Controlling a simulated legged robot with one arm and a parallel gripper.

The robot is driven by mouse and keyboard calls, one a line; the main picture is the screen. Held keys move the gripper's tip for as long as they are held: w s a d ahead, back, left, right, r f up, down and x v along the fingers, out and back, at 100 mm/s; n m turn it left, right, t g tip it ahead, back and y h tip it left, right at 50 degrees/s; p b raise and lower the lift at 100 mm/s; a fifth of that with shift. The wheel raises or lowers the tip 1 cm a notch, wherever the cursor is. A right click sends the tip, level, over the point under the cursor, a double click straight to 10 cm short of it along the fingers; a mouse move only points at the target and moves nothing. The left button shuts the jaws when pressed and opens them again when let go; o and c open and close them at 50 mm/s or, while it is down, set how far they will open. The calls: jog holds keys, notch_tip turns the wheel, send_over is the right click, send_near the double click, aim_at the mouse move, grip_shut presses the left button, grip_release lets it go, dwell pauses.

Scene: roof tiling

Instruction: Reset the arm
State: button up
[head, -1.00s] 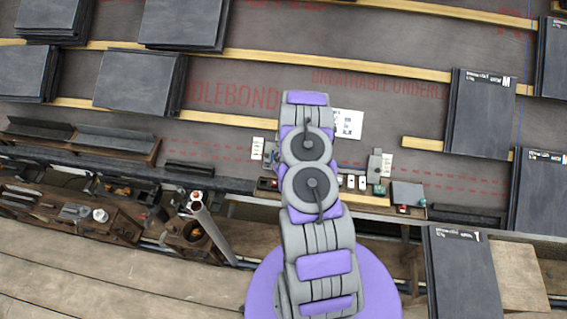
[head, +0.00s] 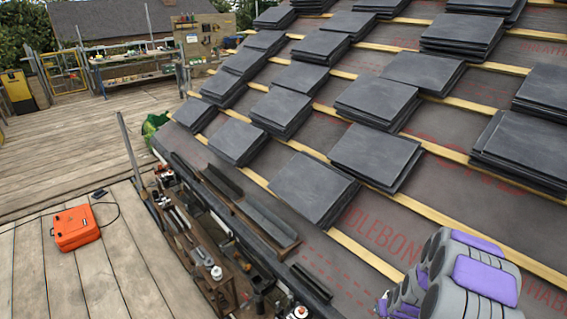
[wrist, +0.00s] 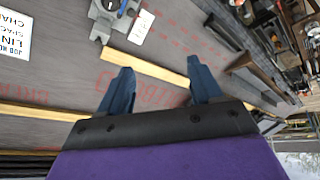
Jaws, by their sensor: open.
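My gripper (wrist: 158,90) shows in the wrist view with its two dark blue fingers spread apart. It is open, with nothing between the fingers. Beyond the fingers lie the grey underlay (wrist: 60,75) with red print and a wooden batten (wrist: 145,70). In the head view my purple and grey arm is at the bottom right, over the lower part of the roof. The gripper itself cannot be made out there.
Stacks of dark slates (head: 376,100) lie along the battens (head: 365,250). A tool bench (head: 200,245) runs along the eave. An orange case (head: 75,228) sits on the scaffold boards. A grey tool (wrist: 115,20) and white label (wrist: 141,27) lie beyond the fingers.

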jog(key=s+a+r+g+y, duration=0.1)
jog(key=s+a+r, duration=0.35)
jog(key=r, duration=0.25)
jog(key=s+a+r+g, duration=0.1)
jog(key=s+a+r, duration=0.2)
jog(key=a+r, duration=0.25)
jog(key=s+a+r+g+y, duration=0.15)
jog(key=s+a+r, duration=0.25)
jog(key=r, duration=0.4)
jog(key=s+a+r+g, duration=0.1)
jog(key=s+a+r, duration=0.1)
jog(key=s, duration=0.6)
jog(key=s+a+r+g+b, duration=0.1)
jog(key=s+a+r, duration=0.2)
jog(key=s+r, duration=0.2)
jog(key=s+a+r+g, duration=0.2)
jog(key=s+r, duration=0.1)
jog(key=s, duration=0.8)
jog(key=shift+s+a+r+h+b, duration=0.2)
jog(key=shift+s+r+h+b, duration=0.15)
jog(key=shift+s+r+h, duration=0.1)
